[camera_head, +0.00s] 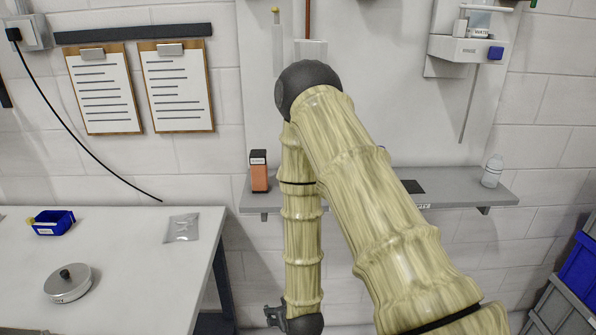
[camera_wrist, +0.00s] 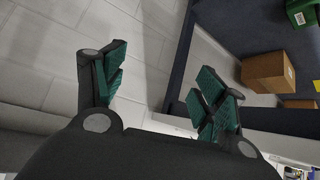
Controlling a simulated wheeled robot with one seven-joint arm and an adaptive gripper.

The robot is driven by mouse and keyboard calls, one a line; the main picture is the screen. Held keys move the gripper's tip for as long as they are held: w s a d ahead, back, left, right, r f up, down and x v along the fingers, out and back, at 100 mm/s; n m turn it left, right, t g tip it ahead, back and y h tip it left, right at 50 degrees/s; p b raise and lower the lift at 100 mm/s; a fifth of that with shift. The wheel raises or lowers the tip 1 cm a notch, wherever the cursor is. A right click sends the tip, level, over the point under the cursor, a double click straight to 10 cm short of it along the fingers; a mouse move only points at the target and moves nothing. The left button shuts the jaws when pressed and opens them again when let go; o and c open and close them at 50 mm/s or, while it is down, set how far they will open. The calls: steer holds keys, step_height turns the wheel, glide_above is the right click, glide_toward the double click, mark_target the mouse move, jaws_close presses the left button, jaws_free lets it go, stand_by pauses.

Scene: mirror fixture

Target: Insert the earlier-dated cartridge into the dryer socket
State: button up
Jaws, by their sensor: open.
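An orange cartridge-like block (camera_head: 259,177) with a black top and a small white label stands upright at the left end of the grey wall shelf. Its label is too small to read for a date. No second cartridge can be made out; my arm hides the middle of the shelf. A dark square patch (camera_head: 412,187) lies on the shelf right of my arm; I cannot tell whether it is the dryer socket. My gripper (camera_wrist: 162,85) is open and empty in the wrist view, its green-padded fingers spread above the floor, away from the shelf.
A clear bottle (camera_head: 492,171) stands on the shelf's right. The wrist view shows a cardboard box (camera_wrist: 268,72) and green bin (camera_wrist: 302,12).

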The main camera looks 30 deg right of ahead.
steer(key=w+d+r+m+t+h, duration=0.1)
steer(key=w+d+r, duration=0.4)
steer(key=r, duration=0.5)
steer(key=w+d+r+m+t+h, duration=0.1)
steer(key=w+d+r+t+h, duration=0.2)
steer(key=r, duration=0.7)
steer(key=w+d+r+m+t+h+p, duration=0.1)
steer(key=w+d+r+m+t+h, duration=0.1)
steer(key=w+d+r, duration=0.5)
step_height(320, 180, up, 4)
steer(key=shift+w+f+h, duration=0.1)
steer(key=shift+h, duration=0.6)
steer(key=p+x, duration=0.1)
steer(key=x, duration=0.3)
steer(key=shift+w+d+f+p, duration=0.1)
steer(key=shift+w+d+p, duration=0.1)
steer(key=shift+w+p, duration=0.15)
steer(key=shift+w+d+p, duration=0.1)
steer(key=shift+w+p, duration=0.15)
steer(key=shift+p, duration=0.15)
steer(key=x, duration=0.1)
steer(key=p+x, duration=0.2)
steer(key=shift+w+d+r, duration=0.1)
steer(key=shift+w+r, duration=0.2)
steer(key=shift+w, duration=0.05)
steer(key=shift+w+d+f+p, duration=0.1)
steer(key=shift+w+d+p, duration=0.15)
steer(key=shift+w+p, duration=0.15)
steer(key=shift+c, duration=0.2)
